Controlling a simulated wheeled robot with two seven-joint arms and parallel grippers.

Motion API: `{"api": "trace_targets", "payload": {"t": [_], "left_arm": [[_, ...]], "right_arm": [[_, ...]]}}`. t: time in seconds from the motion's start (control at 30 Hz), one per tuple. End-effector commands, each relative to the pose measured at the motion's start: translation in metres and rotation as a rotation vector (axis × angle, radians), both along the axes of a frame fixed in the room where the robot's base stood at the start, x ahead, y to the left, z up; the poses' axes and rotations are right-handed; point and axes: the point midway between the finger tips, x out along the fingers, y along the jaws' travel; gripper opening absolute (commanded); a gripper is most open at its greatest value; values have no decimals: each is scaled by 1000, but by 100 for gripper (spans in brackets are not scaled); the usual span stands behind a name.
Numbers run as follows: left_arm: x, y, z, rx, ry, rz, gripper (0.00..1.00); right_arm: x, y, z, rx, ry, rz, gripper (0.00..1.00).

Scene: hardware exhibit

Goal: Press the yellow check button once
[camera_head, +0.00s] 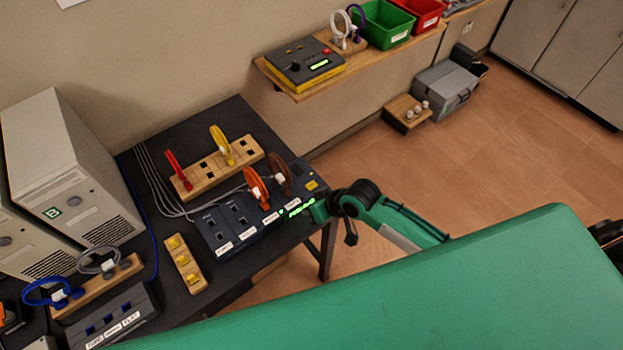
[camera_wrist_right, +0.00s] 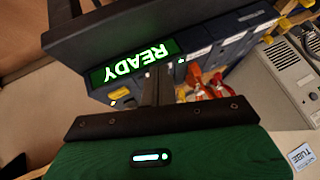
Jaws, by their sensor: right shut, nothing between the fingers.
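The yellow check button (camera_head: 311,185) is a small yellow block at the right end of a dark blue socket panel (camera_head: 205,228) on the black table. It also shows in the wrist view (camera_wrist_right: 120,93), beside a green display (camera_wrist_right: 138,60) reading READY. My right gripper (camera_head: 317,211) is at the panel's right end, close to the button and display. In the wrist view its dark fingers (camera_wrist_right: 158,86) are shut and empty, beside the button; I cannot tell how far apart they are. My left gripper is not in view.
Orange and brown cable plugs (camera_head: 257,187) stand in the panel left of the button. Behind it, a wooden rack (camera_head: 205,172) holds red and yellow cables. Grey computer towers (camera_head: 80,170) stand at the left. A wall shelf (camera_head: 290,92) holds a device and bins.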

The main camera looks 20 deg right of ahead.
Motion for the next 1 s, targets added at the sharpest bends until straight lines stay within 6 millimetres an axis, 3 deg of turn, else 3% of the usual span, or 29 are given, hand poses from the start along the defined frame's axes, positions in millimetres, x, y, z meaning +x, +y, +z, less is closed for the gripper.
{"api": "trace_targets", "payload": {"t": [0.03,0.1,0.4,0.6,1.0], "left_arm": [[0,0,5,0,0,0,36],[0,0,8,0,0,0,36],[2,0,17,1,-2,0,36],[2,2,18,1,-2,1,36],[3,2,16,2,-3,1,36]], "right_arm": [[18,-3,16,22,-9,12,0],[35,-5,32,65,-4,15,0],[82,-34,78,180,50,-41,0],[92,-43,87,206,65,-66,0],[92,-43,86,207,66,-67,0]]}}
